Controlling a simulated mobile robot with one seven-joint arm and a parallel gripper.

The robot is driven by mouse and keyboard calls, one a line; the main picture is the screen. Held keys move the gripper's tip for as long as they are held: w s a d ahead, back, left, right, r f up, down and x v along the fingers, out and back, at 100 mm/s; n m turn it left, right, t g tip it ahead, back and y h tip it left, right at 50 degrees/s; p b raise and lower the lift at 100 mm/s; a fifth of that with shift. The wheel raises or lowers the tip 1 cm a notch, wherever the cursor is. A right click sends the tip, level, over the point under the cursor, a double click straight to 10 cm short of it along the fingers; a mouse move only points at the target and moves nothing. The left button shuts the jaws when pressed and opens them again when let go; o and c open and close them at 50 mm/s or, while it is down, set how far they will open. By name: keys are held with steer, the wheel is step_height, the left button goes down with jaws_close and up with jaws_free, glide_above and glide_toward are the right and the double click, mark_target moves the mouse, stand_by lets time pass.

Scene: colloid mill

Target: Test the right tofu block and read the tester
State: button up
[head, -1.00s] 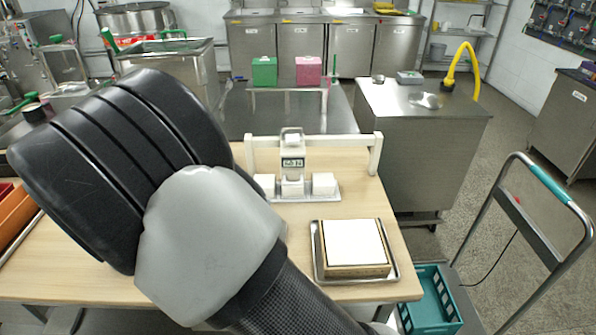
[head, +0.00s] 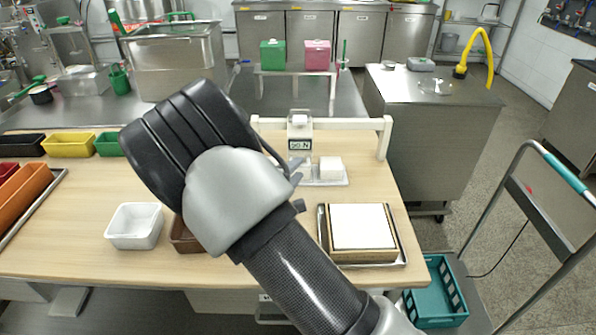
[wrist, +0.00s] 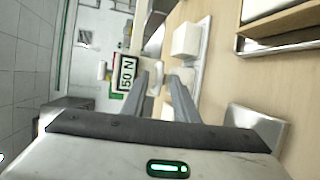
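The tester is a white upright unit (head: 299,128) at the white rail, with a panel reading "50 N". The panel also shows sideways in the wrist view (wrist: 126,74). The right tofu block (head: 330,167), a white cube, sits on a pale plate (head: 334,183) below the rail, right of the tester. In the wrist view it is the upper white block (wrist: 187,38). Another white block (wrist: 183,77) is partly behind a finger. My gripper (wrist: 162,72) is open beside the tester, fingers apart, with nothing clearly held between them. My arm hides the plate's left part in the head view.
A steel tray (head: 401,262) with a large white slab (head: 361,226) lies front right. A white bin (head: 134,226) and a brown bin (head: 183,238) stand at the front left. The white rail (head: 350,124) spans behind the blocks. Bare wooden tabletop (head: 75,210) lies at the left.

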steer(key=shift+x, duration=0.9)
steer(key=shift+c, duration=0.4)
jaws_close()
steer(key=shift+d, duration=0.1)
stand_by(0.4)
